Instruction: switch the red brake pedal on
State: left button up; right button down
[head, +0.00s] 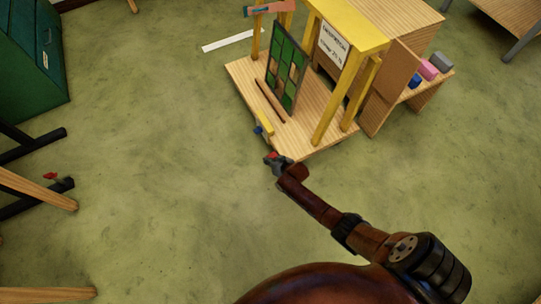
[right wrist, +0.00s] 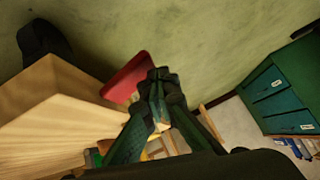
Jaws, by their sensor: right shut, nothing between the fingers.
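The red brake pedal shows in the right wrist view (right wrist: 127,78) as a flat red plate beside the corner of a pale wooden base. In the head view a small red patch (head: 273,155) shows at the base's front corner, by my gripper. My right gripper (head: 271,161) is shut and empty, low at that corner. In the right wrist view its closed fingertips (right wrist: 159,77) are just right of the pedal; whether they touch it I cannot tell. My left gripper is in neither view.
The wooden base (head: 240,76) carries a leaded green panel (head: 286,68), yellow posts and a sign (head: 333,45). A side shelf holds pink, blue and grey blocks. A green cabinet (head: 35,55) stands at left. Green floor around the base's front is clear.

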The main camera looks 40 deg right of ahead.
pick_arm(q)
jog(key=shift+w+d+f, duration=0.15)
pick_arm(e)
jog(key=shift+a+f, duration=0.1)
jog(key=shift+f, duration=0.25)
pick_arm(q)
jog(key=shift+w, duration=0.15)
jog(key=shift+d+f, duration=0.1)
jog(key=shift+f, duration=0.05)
pick_arm(e)
jog(key=shift+a+r, duration=0.1)
jog(key=shift+r, duration=0.1)
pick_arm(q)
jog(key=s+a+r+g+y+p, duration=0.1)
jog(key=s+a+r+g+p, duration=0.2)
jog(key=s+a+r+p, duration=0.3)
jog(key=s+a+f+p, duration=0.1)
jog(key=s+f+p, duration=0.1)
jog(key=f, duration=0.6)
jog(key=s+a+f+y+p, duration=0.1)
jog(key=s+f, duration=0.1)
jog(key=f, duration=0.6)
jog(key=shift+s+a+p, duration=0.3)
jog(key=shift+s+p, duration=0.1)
pick_arm(e)
jog(key=s+a+r, duration=0.4)
jog(key=s+r, duration=0.2)
jog(key=r, duration=0.4)
jog(key=shift+s, duration=0.25)
